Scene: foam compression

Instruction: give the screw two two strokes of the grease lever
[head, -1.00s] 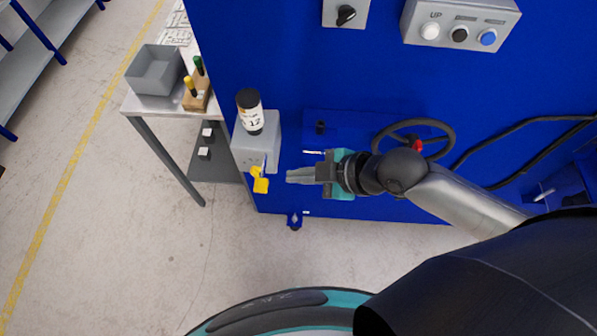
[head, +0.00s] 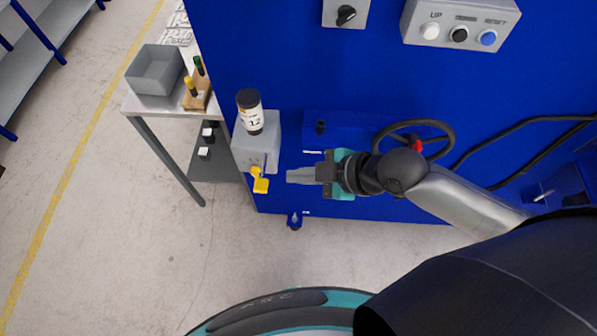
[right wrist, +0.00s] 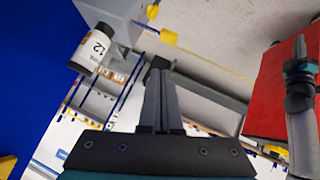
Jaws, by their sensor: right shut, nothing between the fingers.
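The grease unit is a grey box (head: 256,146) on the blue machine's left front. A white cartridge marked 12 (head: 251,110) with black ends stands on it. Its yellow lever (head: 260,180) hangs at the lower front of the box. My right gripper (head: 289,176) is shut and empty, just right of the lever and apart from it. In the right wrist view the cartridge (right wrist: 91,50) is at upper left, the yellow lever end (right wrist: 168,37) is at the top, and my shut fingers (right wrist: 160,78) point up below it. My left gripper is not in view.
A handwheel (head: 414,138) with a red knob is behind my right arm. A button box (head: 461,24) and a black rotary switch (head: 346,14) are higher on the blue panel. A side table with a grey bin (head: 155,70) stands at left. The floor in front is clear.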

